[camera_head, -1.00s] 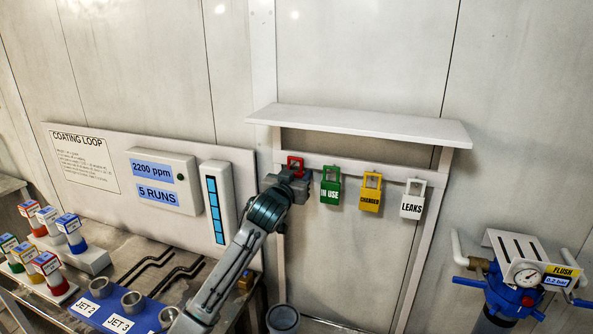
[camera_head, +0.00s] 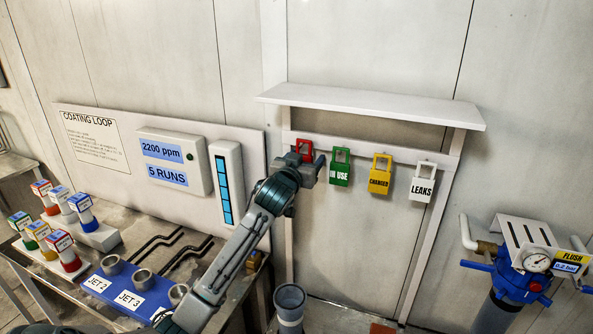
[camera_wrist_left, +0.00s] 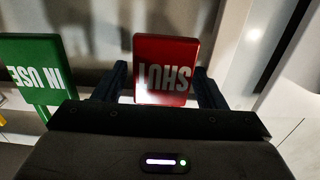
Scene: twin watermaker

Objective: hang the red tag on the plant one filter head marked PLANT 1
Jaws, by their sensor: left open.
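The red tag (camera_head: 305,148) hangs leftmost on the white rail. In the left wrist view the red tag (camera_wrist_left: 166,70) reads SHUT, upside down, and lies between the two dark fingers of my left gripper (camera_wrist_left: 166,82). In the head view my left gripper (camera_head: 308,168) is at the red tag and covers its lower part. The gripper is open, with gaps between the fingers and the tag's sides. A filter head (camera_head: 527,262) with a gauge and a yellow FLUSH label is at the right; no PLANT 1 marking shows. My right gripper is not in view.
Green IN USE (camera_head: 340,171), yellow CHANGED (camera_head: 380,178) and white LEAKS (camera_head: 422,185) tags hang to the right on the rail. A white shelf (camera_head: 370,106) juts out above them. A bench with coloured bottles and a blue jet block (camera_head: 120,290) is at the left.

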